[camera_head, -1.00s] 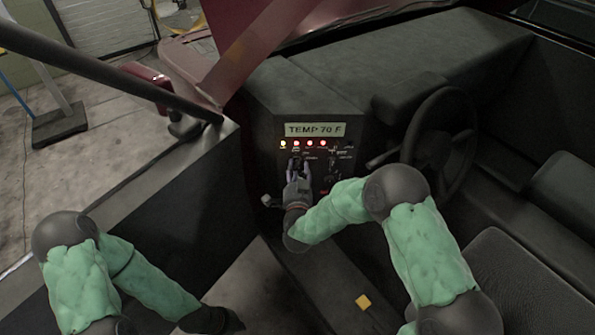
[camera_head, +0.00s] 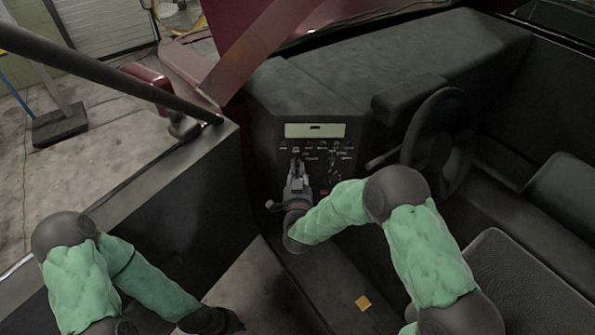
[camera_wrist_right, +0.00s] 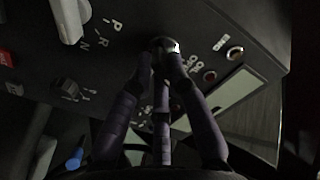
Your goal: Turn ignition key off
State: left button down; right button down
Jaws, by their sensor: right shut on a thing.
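The ignition key sits on the dark dashboard panel (camera_head: 283,147). My right gripper (camera_head: 296,166) reaches the panel's left part, below the display (camera_head: 315,130). In the right wrist view my right gripper's fingers (camera_wrist_right: 162,62) are closed around a small rounded dark knob-like piece (camera_wrist_right: 164,44), which I take as the ignition key; the fingers hide most of it. The display shows only a short dash, and the row of indicator lamps (camera_head: 309,143) below it is unlit. My left gripper (camera_head: 225,321) is low at the left, dark and blurred, away from the panel; its jaws cannot be made out.
A steering wheel (camera_head: 437,140) stands right of the panel, with a lever (camera_head: 383,160) towards it. A seat (camera_head: 510,280) is at lower right. In the wrist view a pale selector handle (camera_wrist_right: 68,20) is beside the P R N letters.

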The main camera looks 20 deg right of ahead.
jog(key=n, duration=0.5)
jog(key=shift+n+p, duration=0.3)
jog(key=shift+p, duration=0.05)
dwell(0.4)
jog(key=c, duration=1.2)
grip_release()
jog(key=shift+r, duration=0.1)
jog(key=shift+s, duration=0.1)
jog(key=v, duration=1.2)
